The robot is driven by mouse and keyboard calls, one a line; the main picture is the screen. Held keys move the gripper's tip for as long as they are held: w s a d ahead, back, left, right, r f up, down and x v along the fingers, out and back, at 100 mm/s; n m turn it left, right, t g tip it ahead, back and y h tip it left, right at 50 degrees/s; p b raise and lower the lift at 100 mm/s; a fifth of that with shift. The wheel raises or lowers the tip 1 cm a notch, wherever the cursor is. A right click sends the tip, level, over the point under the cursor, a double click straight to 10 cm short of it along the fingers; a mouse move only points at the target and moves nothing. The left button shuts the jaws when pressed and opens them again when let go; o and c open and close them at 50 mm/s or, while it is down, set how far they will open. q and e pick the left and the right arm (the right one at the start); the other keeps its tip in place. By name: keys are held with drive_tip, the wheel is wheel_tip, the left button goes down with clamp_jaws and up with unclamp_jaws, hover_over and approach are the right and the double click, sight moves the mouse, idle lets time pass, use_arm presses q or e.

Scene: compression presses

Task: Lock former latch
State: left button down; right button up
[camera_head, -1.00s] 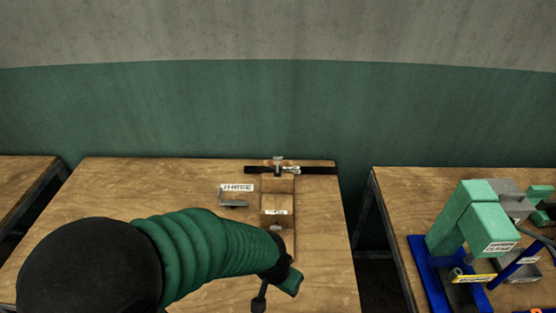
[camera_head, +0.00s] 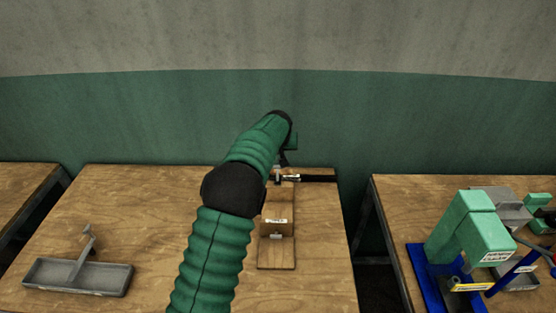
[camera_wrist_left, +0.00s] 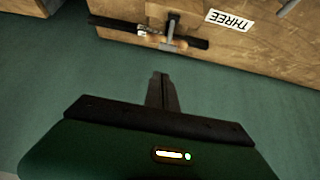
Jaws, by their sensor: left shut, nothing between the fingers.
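The wooden former (camera_head: 277,211) stands on the middle table with a small white label on its block. At its back end a black bar (camera_head: 319,179) with a small metal latch (camera_head: 291,177) lies near the table's back edge. In the left wrist view the black bar (camera_wrist_left: 110,23) and a metal lever (camera_wrist_left: 171,32) across it show at the table edge. My left gripper (camera_wrist_left: 160,78) is shut and empty, apart from the lever in that picture. In the head view my left gripper (camera_head: 284,160) is by the latch, and my arm hides part of the former.
A grey metal tray (camera_head: 78,279) with an upright handle sits at the table's left front. A THREE label (camera_wrist_left: 228,20) lies on the table. A green and blue press (camera_head: 470,240) stands on the right table, across a gap. The table's left half is mostly clear.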

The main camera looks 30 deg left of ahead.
sight(278, 174)
use_arm(q)
drive_tip(key=shift+w+a+r, duration=0.4)
drive_tip(key=shift+w+a, duration=0.25)
drive_tip(key=shift+a, duration=0.15)
drive_tip(key=p+x, duration=0.3)
drive_tip(key=x, duration=0.7)
drive_tip(key=shift+a+r, duration=0.1)
drive_tip(key=shift+s+d+f+p, duration=0.3)
drive_tip(key=shift+s+d+p, duration=0.2)
drive_tip(key=shift+s, duration=0.25)
drive_tip(key=shift+s+d+f+p, duration=0.3)
drive_tip(key=shift+s+d+p, duration=0.15)
drive_tip(key=shift+s, duration=0.35)
